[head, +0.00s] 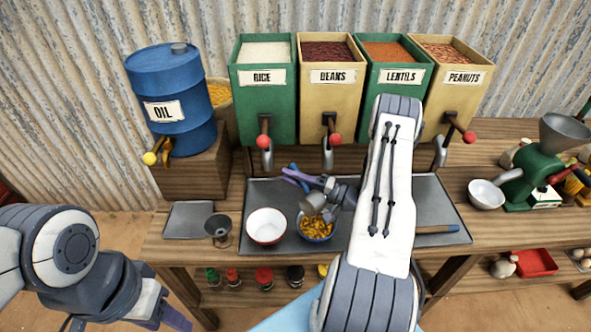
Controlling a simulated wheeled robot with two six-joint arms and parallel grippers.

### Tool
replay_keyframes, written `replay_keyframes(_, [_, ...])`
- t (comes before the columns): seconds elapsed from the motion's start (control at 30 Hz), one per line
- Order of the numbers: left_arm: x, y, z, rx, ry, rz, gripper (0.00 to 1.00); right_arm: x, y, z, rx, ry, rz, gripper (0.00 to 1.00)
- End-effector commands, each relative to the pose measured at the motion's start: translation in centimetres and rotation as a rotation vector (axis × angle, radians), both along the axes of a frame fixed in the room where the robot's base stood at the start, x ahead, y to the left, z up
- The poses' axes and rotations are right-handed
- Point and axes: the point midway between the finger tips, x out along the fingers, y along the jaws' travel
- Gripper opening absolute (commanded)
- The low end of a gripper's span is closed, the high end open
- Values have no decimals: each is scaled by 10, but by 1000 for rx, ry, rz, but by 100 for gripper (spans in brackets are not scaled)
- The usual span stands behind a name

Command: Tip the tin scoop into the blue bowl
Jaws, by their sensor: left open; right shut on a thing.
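My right gripper (318,186) is shut on the tin scoop (313,203) and holds it above the tray. The scoop is tilted, with its cup just over the far side of the blue bowl (303,236). The blue bowl holds yellow-orange pieces (317,226). Part of the scoop's handle is hidden by the gripper, and I cannot see whether anything is in the cup. My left gripper (160,311) is open and empty at the lower left, in front of the table.
A white bowl with a red rim (267,226) stands left of the blue bowl on the dark tray (440,200). A small metal funnel-like cup (218,228) stands further left. Bins with taps line the back, beside a blue oil drum (172,90). A green grinder (538,170) stands right.

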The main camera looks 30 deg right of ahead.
Motion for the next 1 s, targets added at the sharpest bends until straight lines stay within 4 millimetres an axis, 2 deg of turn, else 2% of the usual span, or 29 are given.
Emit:
replay_keyframes(0.1, [0, 0, 17, 0, 0, 1, 50, -2, 10, 11, -180, -43, 2, 0])
replay_keyframes(0.3, [0, 0, 34, 0, 0, 2, 50, -6, 25, 20, -486, -115, 3, 0])
replay_keyframes(0.57, [0, 0, 38, 0, 0, 2, 50, -9, 39, 9, -846, -200, 3, 0])
replay_keyframes(0.9, [0, 0, 3, 0, 0, 1, 50, -12, 51, -29, -1298, -309, 4, 0])
replay_keyframes(1.0, [0, 0, -7, 0, 0, 0, 50, -13, 56, -33, -1420, -340, 5, 0])
